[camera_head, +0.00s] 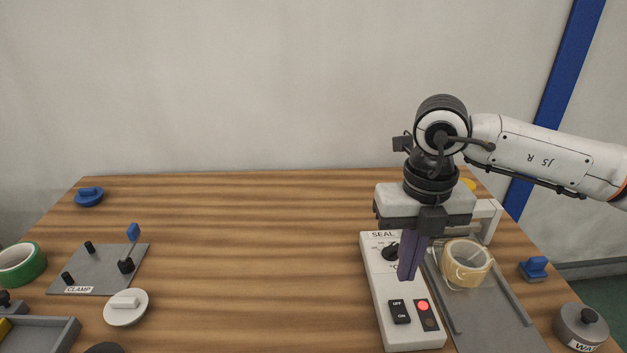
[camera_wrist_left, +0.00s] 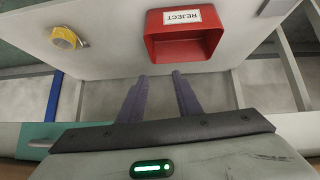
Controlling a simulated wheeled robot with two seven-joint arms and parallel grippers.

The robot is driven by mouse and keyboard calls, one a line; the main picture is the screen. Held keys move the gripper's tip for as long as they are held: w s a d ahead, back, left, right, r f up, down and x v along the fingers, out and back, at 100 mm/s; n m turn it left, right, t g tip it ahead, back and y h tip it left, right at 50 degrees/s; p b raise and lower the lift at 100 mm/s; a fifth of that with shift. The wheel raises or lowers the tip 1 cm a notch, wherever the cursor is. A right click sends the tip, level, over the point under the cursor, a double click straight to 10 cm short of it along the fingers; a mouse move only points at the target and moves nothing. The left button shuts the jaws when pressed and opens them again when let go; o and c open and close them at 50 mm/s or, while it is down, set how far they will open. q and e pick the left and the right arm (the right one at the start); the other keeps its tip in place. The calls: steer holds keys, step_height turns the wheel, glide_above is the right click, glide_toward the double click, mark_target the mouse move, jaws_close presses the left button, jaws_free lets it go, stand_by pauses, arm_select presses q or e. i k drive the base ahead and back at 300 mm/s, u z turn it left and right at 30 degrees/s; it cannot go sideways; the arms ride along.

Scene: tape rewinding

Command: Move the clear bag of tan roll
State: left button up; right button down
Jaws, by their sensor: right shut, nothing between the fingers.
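The tan roll in its clear bag (camera_head: 466,264) sits on the grey tray of the sealer at the right of the table in the head view. The bag's clear film is hard to make out. My right gripper (camera_head: 408,278) is shut and empty, pointing down over the SEAL panel, just left of the roll. The left wrist view shows my left gripper (camera_wrist_left: 160,75) with its two fingers apart and nothing between them. The left arm is not in the head view.
The SEAL panel (camera_head: 378,290) has a lit red light. A clamp plate (camera_head: 95,272), green roll (camera_head: 22,264) and white-handled disc (camera_head: 126,308) are at left. A lidded pot (camera_head: 581,326) is at right. The middle is clear. A red REJECT bin (camera_wrist_left: 185,50) and yellow roll (camera_wrist_left: 62,38) show in the wrist view.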

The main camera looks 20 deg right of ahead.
mark_target(464, 263)
steer(key=k, duration=1)
